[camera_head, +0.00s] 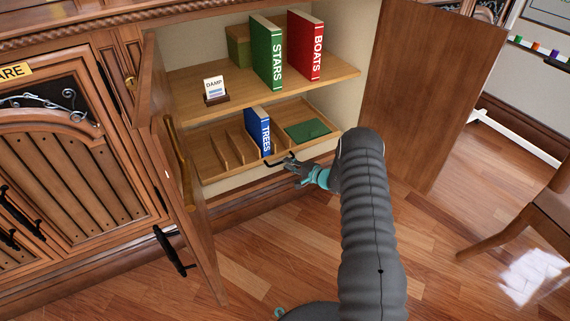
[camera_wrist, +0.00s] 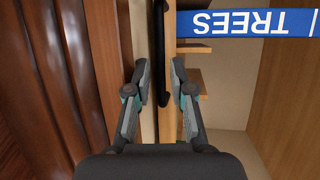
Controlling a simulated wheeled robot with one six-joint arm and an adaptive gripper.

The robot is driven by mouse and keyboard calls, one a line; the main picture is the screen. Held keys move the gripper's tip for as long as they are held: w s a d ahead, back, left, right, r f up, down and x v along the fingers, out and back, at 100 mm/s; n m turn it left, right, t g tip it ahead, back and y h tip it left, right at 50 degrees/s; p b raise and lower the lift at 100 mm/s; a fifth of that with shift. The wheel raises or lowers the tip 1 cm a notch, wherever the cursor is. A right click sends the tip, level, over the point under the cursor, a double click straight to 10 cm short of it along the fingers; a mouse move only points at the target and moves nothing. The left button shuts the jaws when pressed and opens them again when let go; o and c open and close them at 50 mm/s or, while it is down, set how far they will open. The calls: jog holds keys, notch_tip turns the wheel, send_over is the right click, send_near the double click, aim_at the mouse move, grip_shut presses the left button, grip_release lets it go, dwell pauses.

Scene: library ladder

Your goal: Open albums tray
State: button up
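The albums tray (camera_head: 225,172) is a light wooden pull-out tray with upright dividers, low in the open cabinet. A blue TREES album (camera_head: 259,130) stands in it and a green book (camera_head: 307,130) lies flat at its right. The tray's black bar handle (camera_head: 277,161) is on its front. My gripper (camera_head: 291,168) is at the handle's right part. In the wrist view my gripper (camera_wrist: 159,73) has its fingers apart on either side of the handle (camera_wrist: 161,45), with gaps visible. The blue album (camera_wrist: 245,23) also shows there.
The shelf above (camera_head: 200,82) holds a green STARS book (camera_head: 267,55), a red BOATS book (camera_head: 304,45), a green box (camera_head: 238,45) and a DAMP card (camera_head: 214,88). The cabinet's left door (camera_head: 185,200) and right door (camera_head: 425,90) stand open. A chair (camera_head: 535,210) is at right.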

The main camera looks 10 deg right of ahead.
jog(key=shift+x, duration=1.25)
grip_shut()
jog(key=shift+s+d, duration=0.1)
